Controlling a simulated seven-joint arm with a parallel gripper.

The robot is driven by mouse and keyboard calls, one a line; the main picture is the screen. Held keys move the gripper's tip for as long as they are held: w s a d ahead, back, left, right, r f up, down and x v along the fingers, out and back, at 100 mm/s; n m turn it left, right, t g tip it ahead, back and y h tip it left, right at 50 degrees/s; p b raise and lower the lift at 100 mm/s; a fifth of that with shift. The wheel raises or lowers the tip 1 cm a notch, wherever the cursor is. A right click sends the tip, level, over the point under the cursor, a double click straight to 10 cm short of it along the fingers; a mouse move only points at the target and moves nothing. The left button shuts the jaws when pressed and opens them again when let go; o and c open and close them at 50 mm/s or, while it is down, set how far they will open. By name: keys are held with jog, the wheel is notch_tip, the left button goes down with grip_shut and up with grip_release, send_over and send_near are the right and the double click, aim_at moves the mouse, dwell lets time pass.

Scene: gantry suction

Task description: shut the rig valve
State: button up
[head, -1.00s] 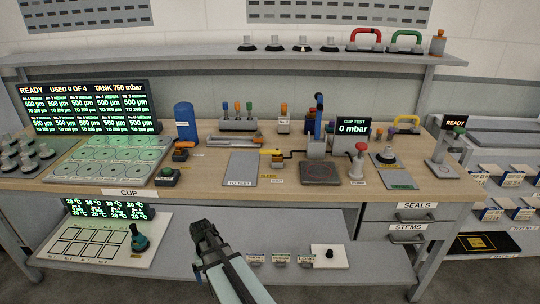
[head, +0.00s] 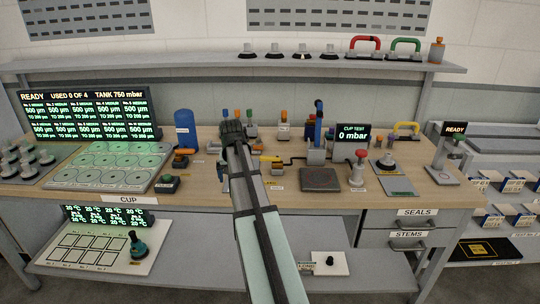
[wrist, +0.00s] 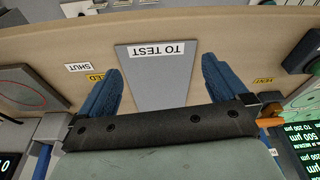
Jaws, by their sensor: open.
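A small yellow-orange valve handle (head: 271,158), which I take to be the rig valve, sits mid-bench, with a dark line running right toward the test rig (head: 317,150). A SHUT label (head: 277,188) lies in front of it and also shows in the wrist view (wrist: 77,68). My gripper (head: 225,172) is left of the handle, above the grey TO TEST plate (wrist: 160,80). Its two blue fingers are spread wide with nothing between them. I cannot make out the handle in the wrist view. My arm hides part of the plate in the head view.
The CUP TEST display (head: 353,136) reads 0 mbar. A red-topped post (head: 359,165) and a dark square pad (head: 320,179) stand right of the handle. A blue tank (head: 185,128) and a green button box (head: 168,183) are left. A shelf (head: 240,68) runs above.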

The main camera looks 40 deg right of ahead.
jog(key=m+t+h, duration=0.1)
jog(key=h, duration=0.1)
send_near(270, 156)
jog(key=x, duration=0.8)
jog(key=shift+d+f, duration=0.1)
jog(key=shift+f, duration=0.1)
jog(key=shift+c, duration=0.3)
jog(key=c, duration=1.1)
